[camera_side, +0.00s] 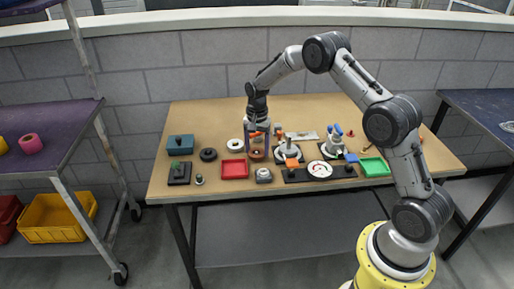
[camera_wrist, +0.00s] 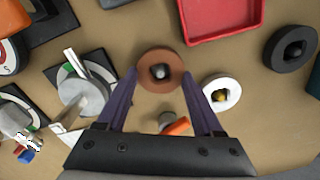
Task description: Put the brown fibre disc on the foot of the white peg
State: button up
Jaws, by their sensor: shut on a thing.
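The brown fibre disc (camera_wrist: 145,79) is a flat ring with a hole, between the two purple fingers of my gripper (camera_wrist: 160,78) in the wrist view. The fingers are shut on its rim from both sides. A dark, grey-topped round shape shows in its hole; I cannot tell whether this is a peg. In the side view the disc (camera_side: 256,155) shows low between the fingertips of my gripper (camera_side: 257,150), near the table; any gap beneath it is unclear. I cannot pick out the white peg with certainty.
A white ring (camera_wrist: 221,104) with a brass-coloured centre lies close beside one finger. A red tray (camera_side: 235,170), a black ring (camera_side: 208,155) and a teal box (camera_side: 180,141) are nearby. Fixtures and a green tray (camera_side: 375,167) crowd the right.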

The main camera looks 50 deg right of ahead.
aim_at(257, 151)
jog(key=shift+f, duration=0.2)
jog(key=o, duration=1.4)
jog(key=shift+c, duration=0.2)
jog(key=shift+r, duration=0.1)
notch_tip(257, 151, up, 7)
jog(key=shift+r, duration=0.2)
